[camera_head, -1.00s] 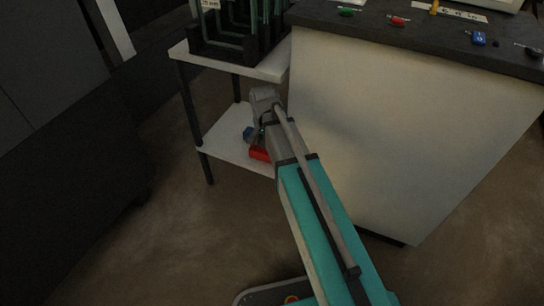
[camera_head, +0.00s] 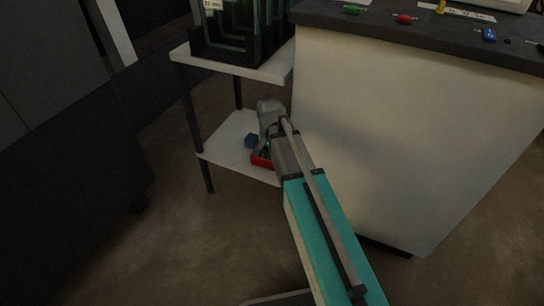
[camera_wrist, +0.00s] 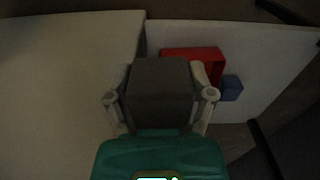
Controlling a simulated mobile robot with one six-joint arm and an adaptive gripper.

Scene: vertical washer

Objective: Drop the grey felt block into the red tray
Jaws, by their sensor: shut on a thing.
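The grey felt block (camera_wrist: 160,92) is between the two fingers of my gripper (camera_wrist: 160,98), which is shut on it, in the wrist view. The red tray (camera_wrist: 194,54) lies beyond the block on the lower white shelf, partly hidden behind the block and the right finger. In the head view the red tray (camera_head: 261,161) shows only in part beside my arm. In the wrist view the block appears nearer the camera than the tray; I cannot tell the height gap.
A blue object (camera_head: 251,141) sits on the lower shelf (camera_head: 226,148) next to the tray; it also shows in the wrist view (camera_wrist: 231,88). The upper shelf (camera_head: 262,69) carries a dark rack. A white cabinet (camera_head: 390,130) stands close on the right.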

